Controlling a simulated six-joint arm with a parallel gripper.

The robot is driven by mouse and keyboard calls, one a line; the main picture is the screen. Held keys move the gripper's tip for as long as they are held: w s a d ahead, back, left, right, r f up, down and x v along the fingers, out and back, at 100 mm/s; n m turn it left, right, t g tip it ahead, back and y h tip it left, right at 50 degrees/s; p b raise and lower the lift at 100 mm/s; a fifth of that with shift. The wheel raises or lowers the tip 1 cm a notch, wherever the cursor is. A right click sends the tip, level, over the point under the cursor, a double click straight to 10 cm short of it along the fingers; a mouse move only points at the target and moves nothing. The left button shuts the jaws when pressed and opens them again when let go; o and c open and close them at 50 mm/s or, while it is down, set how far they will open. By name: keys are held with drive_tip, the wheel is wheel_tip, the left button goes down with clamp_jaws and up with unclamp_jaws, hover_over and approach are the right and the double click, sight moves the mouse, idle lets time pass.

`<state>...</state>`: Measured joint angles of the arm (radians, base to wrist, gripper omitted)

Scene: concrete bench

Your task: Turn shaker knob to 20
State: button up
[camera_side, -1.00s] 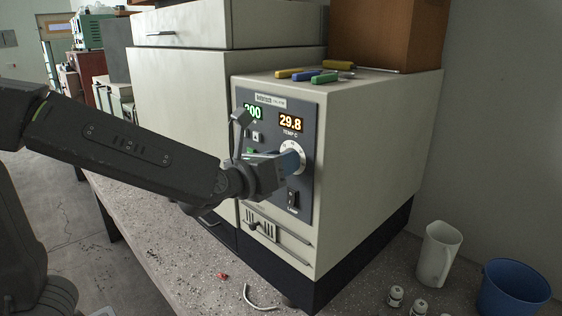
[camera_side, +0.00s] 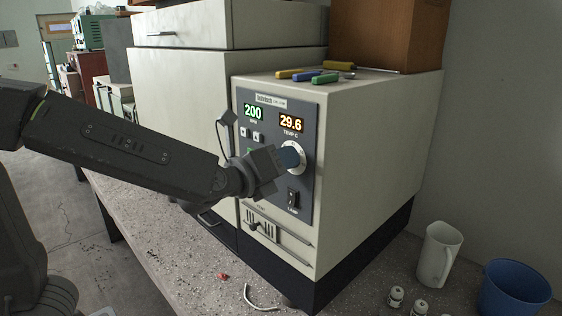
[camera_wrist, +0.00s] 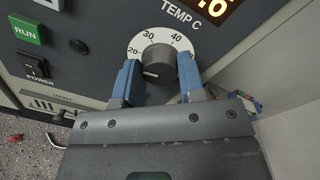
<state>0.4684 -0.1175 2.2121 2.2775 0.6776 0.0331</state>
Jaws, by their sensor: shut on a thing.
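The shaker (camera_side: 375,150) is a cream cabinet with a dark control panel. Its grey knob (camera_wrist: 158,58) sits on a white dial (camera_wrist: 140,40) marked 20, 30 and 40, under the TEMP C label. A white mark on the knob points left and slightly down, below the 20 in the wrist view. My gripper (camera_wrist: 157,68) is shut on the knob, with one blue finger on each side. In the side view my gripper (camera_side: 291,157) covers most of the knob. The orange temperature display (camera_side: 290,123) reads 29.6.
A green display (camera_side: 253,112) reads 200. A green RUN button (camera_wrist: 27,30) and a black power switch (camera_wrist: 35,66) are on the panel. Several coloured tools (camera_side: 310,76) lie on top. A white jug (camera_side: 438,253) and blue bucket (camera_side: 512,288) stand at right.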

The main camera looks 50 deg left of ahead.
drive_tip(key=shift+r, duration=0.1)
drive_tip(key=o, duration=0.9)
drive_tip(key=s, duration=1.3)
drive_tip(key=shift+s+d+r, duration=0.2)
drive_tip(key=shift+s, duration=0.2)
